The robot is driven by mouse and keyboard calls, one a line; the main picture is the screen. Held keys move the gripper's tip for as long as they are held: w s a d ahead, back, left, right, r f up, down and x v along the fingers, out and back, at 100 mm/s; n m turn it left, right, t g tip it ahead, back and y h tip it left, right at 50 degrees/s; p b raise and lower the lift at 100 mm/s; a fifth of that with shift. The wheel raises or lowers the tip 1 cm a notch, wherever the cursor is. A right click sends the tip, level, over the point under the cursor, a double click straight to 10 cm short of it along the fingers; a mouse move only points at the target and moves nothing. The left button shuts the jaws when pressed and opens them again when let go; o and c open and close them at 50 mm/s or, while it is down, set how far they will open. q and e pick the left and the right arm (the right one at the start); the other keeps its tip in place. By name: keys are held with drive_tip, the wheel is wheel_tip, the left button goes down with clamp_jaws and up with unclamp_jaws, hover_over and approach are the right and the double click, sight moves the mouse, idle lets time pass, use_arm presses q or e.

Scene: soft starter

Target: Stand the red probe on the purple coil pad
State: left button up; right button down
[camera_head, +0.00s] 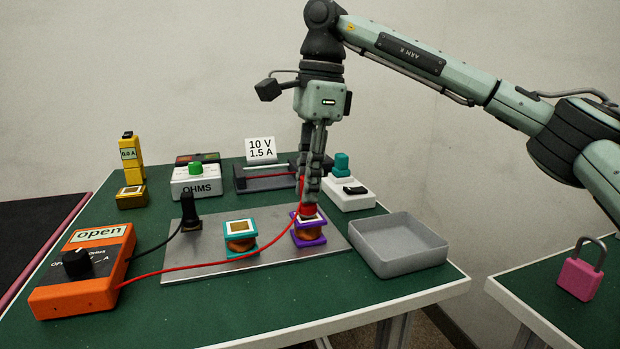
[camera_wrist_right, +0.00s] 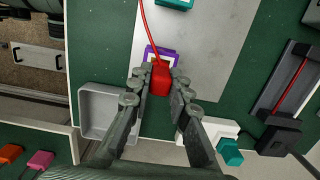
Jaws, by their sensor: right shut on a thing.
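The red probe (camera_head: 308,209) is between the fingers of my right gripper (camera_head: 309,200), which is shut on it. It is upright, directly over the purple coil pad (camera_head: 310,239). Its lower end is at the white-framed top of the pad; I cannot tell if it touches. In the right wrist view, the red probe (camera_wrist_right: 161,78) sits between the fingertips (camera_wrist_right: 160,85), with the purple pad (camera_wrist_right: 160,53) partly hidden behind it. A red lead runs from the probe to the orange meter (camera_head: 85,270), labelled "open". My left gripper is not in view.
A teal coil (camera_head: 240,246) and a black probe (camera_head: 190,212) stand on the same grey plate (camera_head: 190,268). A grey tray (camera_head: 398,268) is to the right. Behind are the OHMS box (camera_head: 196,188), a yellow meter (camera_head: 131,160) and a white switch box (camera_head: 349,203).

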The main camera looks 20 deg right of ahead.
drive_tip(key=c, duration=1.3)
unclamp_jaws()
drive_tip(key=shift+c, duration=0.2)
wheel_tip(320, 180, up, 12)
drive_tip(key=d, duration=0.1)
drive_tip(key=shift+d, duration=0.2)
drive_tip(key=shift+f, duration=0.1)
